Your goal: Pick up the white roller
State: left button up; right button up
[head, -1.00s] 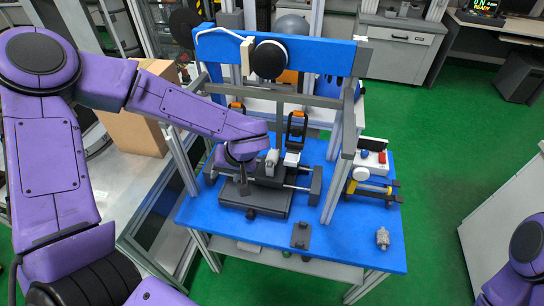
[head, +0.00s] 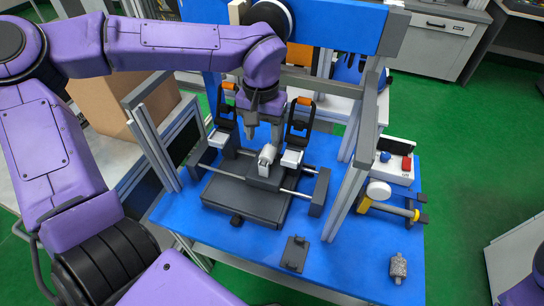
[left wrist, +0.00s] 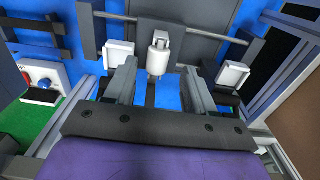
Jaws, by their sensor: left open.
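The white roller (head: 267,154) is a small pale cylinder resting on the dark fixture (head: 244,200) on the blue table. My left gripper (head: 263,132) is open and empty, pointing down just behind and above the roller in the head view. In the left wrist view the roller (left wrist: 158,50) shows beyond the two grey fingers (left wrist: 160,88), between their lines. It looks apart from both fingers. My right gripper is not in view; only a bit of purple arm shows at the lower right of the head view.
Two upright clamps with orange tips (head: 300,125) and white pads flank the roller. Grey posts (head: 357,150) and a blue crossbeam (head: 335,22) frame the fixture. A white button box (head: 392,168) and a metal part (head: 398,268) lie to the right. The table's front right is mostly clear.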

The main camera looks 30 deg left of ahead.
aim_at(264, 162)
pick_arm(q)
notch_tip(264, 162, down, 10)
jog(key=shift+w+a+f+b, duration=0.1)
jog(key=shift+f+b, duration=0.15)
jog(key=shift+b, duration=0.75)
jog(key=c, duration=0.9)
